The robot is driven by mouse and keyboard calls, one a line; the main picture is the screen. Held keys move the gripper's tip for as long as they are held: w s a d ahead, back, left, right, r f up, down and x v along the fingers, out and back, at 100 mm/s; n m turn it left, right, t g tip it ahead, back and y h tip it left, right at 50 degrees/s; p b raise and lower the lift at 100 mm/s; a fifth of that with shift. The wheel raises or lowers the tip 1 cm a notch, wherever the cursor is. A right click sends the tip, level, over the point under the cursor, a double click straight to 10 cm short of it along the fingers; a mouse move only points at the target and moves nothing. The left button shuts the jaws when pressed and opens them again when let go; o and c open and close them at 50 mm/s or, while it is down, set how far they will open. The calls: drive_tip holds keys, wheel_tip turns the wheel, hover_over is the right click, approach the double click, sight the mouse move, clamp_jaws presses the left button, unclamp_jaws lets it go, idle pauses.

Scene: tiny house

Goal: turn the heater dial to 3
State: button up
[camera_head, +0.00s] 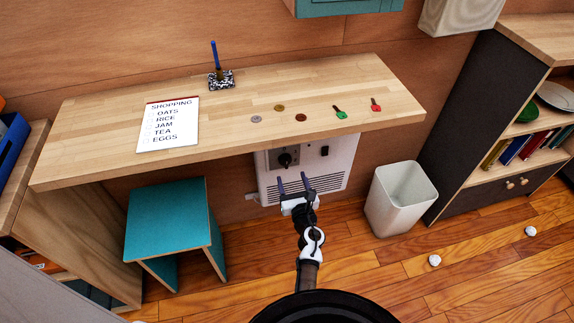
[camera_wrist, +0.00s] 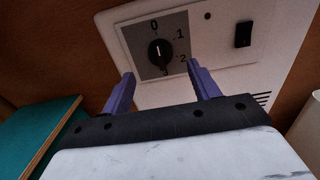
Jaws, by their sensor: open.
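The heater (camera_head: 332,158) is a white wall unit under the desk; it also shows in the wrist view (camera_wrist: 222,30). Its black round dial (camera_head: 285,160) sits on a grey plate marked 0, 1, 2 and 3. In the wrist view the dial (camera_wrist: 160,53) has a pale pointer line that appears to point up towards 0. The 3 is at the lower edge of the plate, partly hard to read. My gripper (camera_head: 293,181) is open and empty, just below and in front of the dial. Its two purple fingers (camera_wrist: 160,75) are spread to either side of the dial, apart from it.
The wooden desk (camera_head: 340,93) overhangs the heater. A teal stool (camera_head: 170,218) stands to the left, and a white bin (camera_head: 400,200) to the right. A black switch (camera_wrist: 243,34) is right of the dial. Crumpled white balls (camera_head: 434,260) lie on the floor.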

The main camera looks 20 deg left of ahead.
sight(287, 164)
drive_tip(key=b+x, duration=0.1)
drive_tip(key=x, duration=0.6)
drive_tip(key=c, duration=0.9)
drive_tip(key=shift+c, duration=0.2)
